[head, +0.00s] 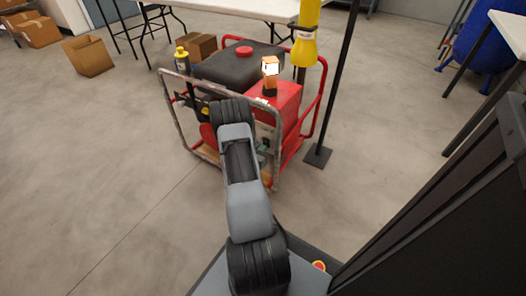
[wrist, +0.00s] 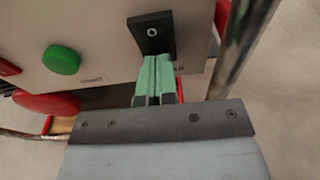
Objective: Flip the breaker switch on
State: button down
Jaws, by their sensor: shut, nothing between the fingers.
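The breaker switch (wrist: 152,32) is a black rectangular rocker on a pale panel (wrist: 100,25) at the top of the wrist view. A small white ring mark shows on its upper part. My gripper (wrist: 155,62) has green fingers, pressed together and empty. Their tips are at the lower edge of the switch; I cannot tell whether they touch it. In the head view, my arm hides the switch and most of the panel. A bit of green from my gripper (head: 262,150) shows beside the arm, at the front of the red pump machine (head: 286,100).
A green button (wrist: 62,59) sits left of the switch, with a small label below it. A metal frame bar (wrist: 238,45) runs close on the right. On the machine stand a yellow bottle (head: 181,62) and an orange-and-white item (head: 269,72). A dark pole (head: 338,90) stands right.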

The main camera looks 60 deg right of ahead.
jog(key=a+f+p, duration=0.1)
jog(key=a+p, duration=0.2)
jog(key=a, duration=1.1)
jog(key=shift+s+f, duration=0.15)
jog(key=shift+f, duration=0.2)
jog(key=a+r+m+g+y+p, duration=0.3)
jog(key=r+m+p, duration=0.45)
jog(key=r, duration=0.95)
jog(key=a+r+m+g+y+p, duration=0.2)
jog(key=a+r+m+g+p, duration=0.15)
jog(key=r+p, duration=1)
jog(key=a+r+m+t+y+p, duration=0.2)
jog(key=a+r, duration=0.5)
jog(key=r, duration=0.4)
jog(key=s+a+r+m+t+y+p, duration=0.1)
jog(key=a+r+t+y+p, duration=0.3)
jog(key=r, duration=0.8)
jog(key=a+r+m+t+y+p, duration=0.4)
jog(key=a+r+y+p, duration=0.1)
jog(key=a+r+p, duration=0.4)
notch_tip(320, 180, up, 4)
jog(key=a, duration=0.2)
jog(key=shift+s+a+f+y, duration=0.25)
jog(key=shift+s+a+y, duration=0.1)
jog(key=shift+s+y, duration=0.05)
